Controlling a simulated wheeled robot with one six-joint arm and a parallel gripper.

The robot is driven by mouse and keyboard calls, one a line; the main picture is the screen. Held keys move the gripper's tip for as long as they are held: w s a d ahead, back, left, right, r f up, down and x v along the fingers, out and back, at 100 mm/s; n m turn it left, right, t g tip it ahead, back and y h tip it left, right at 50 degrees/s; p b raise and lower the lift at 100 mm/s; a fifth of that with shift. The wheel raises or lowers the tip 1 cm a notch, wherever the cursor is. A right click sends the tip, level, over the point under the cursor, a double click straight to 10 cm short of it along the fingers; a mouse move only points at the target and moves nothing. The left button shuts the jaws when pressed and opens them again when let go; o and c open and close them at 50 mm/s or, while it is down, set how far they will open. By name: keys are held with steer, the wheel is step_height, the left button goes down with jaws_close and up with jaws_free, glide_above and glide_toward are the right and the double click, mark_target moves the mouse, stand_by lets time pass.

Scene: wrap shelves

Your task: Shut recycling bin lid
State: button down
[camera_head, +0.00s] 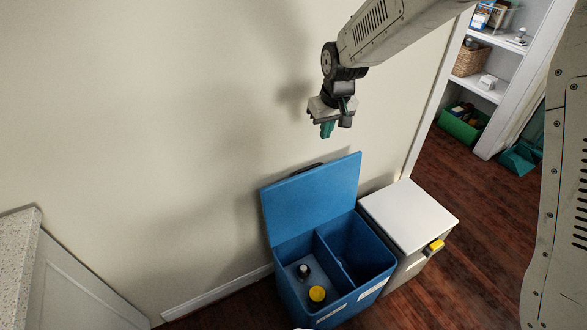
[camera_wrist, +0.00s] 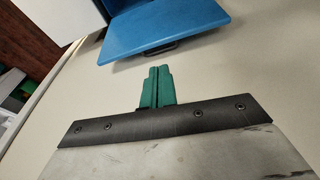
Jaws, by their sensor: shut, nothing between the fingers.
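The blue recycling bin (camera_head: 334,277) stands on the floor against the wall. Its blue lid (camera_head: 312,197) is open, tilted up and back toward the wall, with a dark handle at its top edge. The lid also shows in the wrist view (camera_wrist: 165,30), with the handle under its near edge. The bin has two compartments; the left one holds a yellow-topped item (camera_head: 317,294) and a dark item with a light cap (camera_head: 303,271). My gripper (camera_head: 327,130), with green fingers, is shut and empty above the lid, apart from it. Its fingers also show in the wrist view (camera_wrist: 157,86).
A white-topped cabinet (camera_head: 408,215) with a yellow item (camera_head: 434,247) on its front stands right of the bin. A counter (camera_head: 18,236) is at the far left. Shelves (camera_head: 490,70) with a basket are beyond the doorway. Wooden floor lies clear in front at the right.

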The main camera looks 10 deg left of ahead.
steer(key=shift+n, duration=0.6)
steer(key=w+a+f, duration=0.1)
steer(key=a+f, duration=0.2)
steer(key=f, duration=0.3)
steer(key=w+a+f, duration=0.2)
steer(key=a+f, duration=0.1)
steer(key=f, duration=0.4)
steer(key=w+a+f, duration=0.2)
steer(key=a+f, duration=0.1)
steer(key=f, duration=0.3)
steer(key=shift+f, duration=0.35)
steer(key=shift+s, duration=0.1)
